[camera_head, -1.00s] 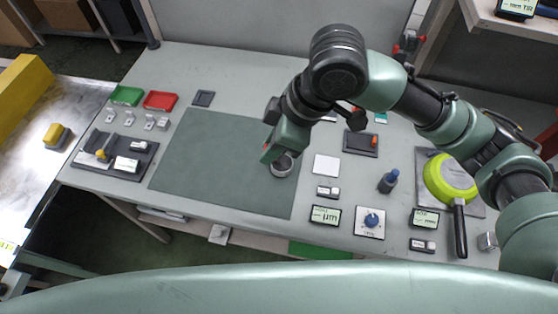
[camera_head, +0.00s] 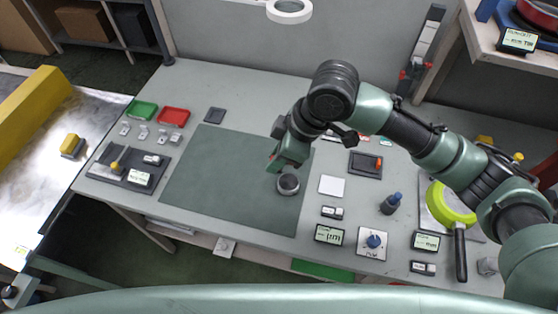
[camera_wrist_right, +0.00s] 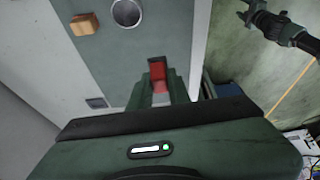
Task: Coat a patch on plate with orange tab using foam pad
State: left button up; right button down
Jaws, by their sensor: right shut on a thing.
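My right gripper (camera_head: 274,165) is over the dark green mat (camera_head: 215,190). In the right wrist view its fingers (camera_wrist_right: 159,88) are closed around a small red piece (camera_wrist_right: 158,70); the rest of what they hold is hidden. A round metal cup (camera_head: 288,184) stands on the mat just beside the gripper, and shows in the wrist view (camera_wrist_right: 127,12). A tan block (camera_wrist_right: 84,24) lies near the cup there; I cannot tell whether it is the foam pad.
A white square (camera_head: 332,185), a blue-capped bottle (camera_head: 391,203), a dial box (camera_head: 372,241) and small displays stand right of the mat. Green (camera_head: 139,111) and red (camera_head: 173,117) trays lie at back left.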

jog(key=w+d+f+p, duration=0.1)
jog(key=w+f+p, duration=0.2)
jog(key=f, duration=0.1)
pick_arm(q)
notch_tip(320, 180, up, 6)
pick_arm(e)
send_over(284, 182)
jog(key=d, duration=0.1)
notch_tip(284, 182, down, 4)
pick_arm(q)
notch_tip(284, 182, down, 7)
jog(key=b, duration=0.5)
jog(key=shift+r, duration=0.2)
pick_arm(e)
notch_tip(284, 182, down, 6)
jog(key=shift+d+f, duration=0.1)
jog(key=shift+d, duration=0.05)
pick_arm(q)
jog(key=shift+f+b, duration=0.2)
jog(key=shift+b, duration=0.2)
pick_arm(e)
jog(key=shift+f, duration=0.4)
pick_arm(q)
jog(key=shift+r+p, duration=0.3)
jog(key=shift+p, duration=0.05)
pick_arm(e)
jog(key=shift+f, duration=0.1)
dwell(0.7)
